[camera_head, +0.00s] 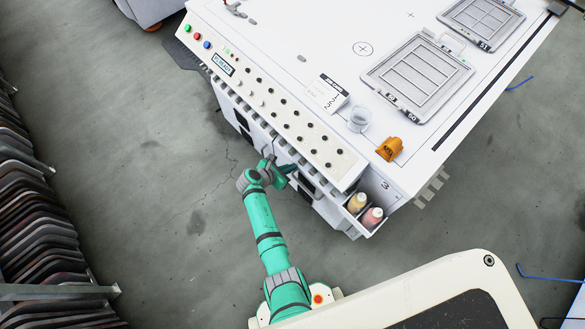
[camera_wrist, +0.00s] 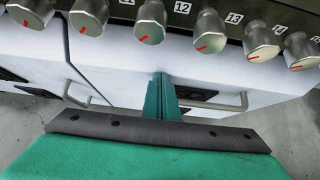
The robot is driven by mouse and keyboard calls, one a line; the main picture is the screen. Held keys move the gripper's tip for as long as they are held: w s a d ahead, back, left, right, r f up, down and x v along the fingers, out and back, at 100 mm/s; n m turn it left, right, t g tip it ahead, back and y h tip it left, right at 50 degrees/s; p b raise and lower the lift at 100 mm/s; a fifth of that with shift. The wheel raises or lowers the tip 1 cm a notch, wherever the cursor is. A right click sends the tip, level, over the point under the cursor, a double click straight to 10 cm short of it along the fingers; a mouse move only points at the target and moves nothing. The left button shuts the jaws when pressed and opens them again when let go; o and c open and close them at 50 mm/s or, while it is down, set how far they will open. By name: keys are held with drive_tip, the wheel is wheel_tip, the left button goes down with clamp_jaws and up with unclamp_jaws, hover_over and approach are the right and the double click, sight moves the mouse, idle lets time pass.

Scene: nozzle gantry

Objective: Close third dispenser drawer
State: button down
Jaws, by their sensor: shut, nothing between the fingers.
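The third dispenser drawer (camera_head: 380,228) stands open at the right end of the machine's front, below the control panel. A figure 3 shows beside it, and it holds a yellow bottle (camera_head: 357,202) and a pink bottle (camera_head: 372,217). My gripper (camera_head: 284,168) is in front of the machine, to the left of the open drawer and apart from it. In the wrist view my gripper (camera_wrist: 163,95) is shut and empty, in front of white drawer fronts with bar handles. I cannot tell the open drawer in the wrist view.
The control panel (camera_head: 280,110) with several knobs overhangs the drawer fronts; its knobs (camera_wrist: 208,30) also show close in the wrist view. A jar (camera_head: 359,119), an orange block (camera_head: 390,149) and grey trays (camera_head: 418,75) are on top. Open floor (camera_head: 170,200) lies left.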

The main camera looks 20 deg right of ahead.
drive_tip(key=a+f+v, duration=0.1)
drive_tip(key=f+v, duration=0.1)
drive_tip(key=v, duration=1.1)
drive_tip(key=shift+s+a, duration=0.35)
drive_tip(key=s+a+f+m+t+y, duration=0.25)
drive_tip(key=s+f+y, duration=0.2)
drive_tip(key=s, duration=0.45)
drive_tip(key=s+a+r+m+t+y, duration=0.2)
drive_tip(key=s+a+r+m+y, duration=0.15)
drive_tip(key=s+m, duration=0.5)
drive_tip(key=s+r+m+t, duration=0.3)
drive_tip(key=s+r+m, duration=0.3)
drive_tip(key=r, duration=0.8)
drive_tip(key=s+d+r+m+t, duration=0.1)
drive_tip(key=s+r+m+t, duration=0.3)
drive_tip(key=r, duration=1.1)
drive_tip(key=s+m, duration=0.1)
drive_tip(key=s, duration=0.2)
drive_tip(key=shift+s+r+m+y, duration=0.25)
drive_tip(key=shift+s+m+y, duration=0.15)
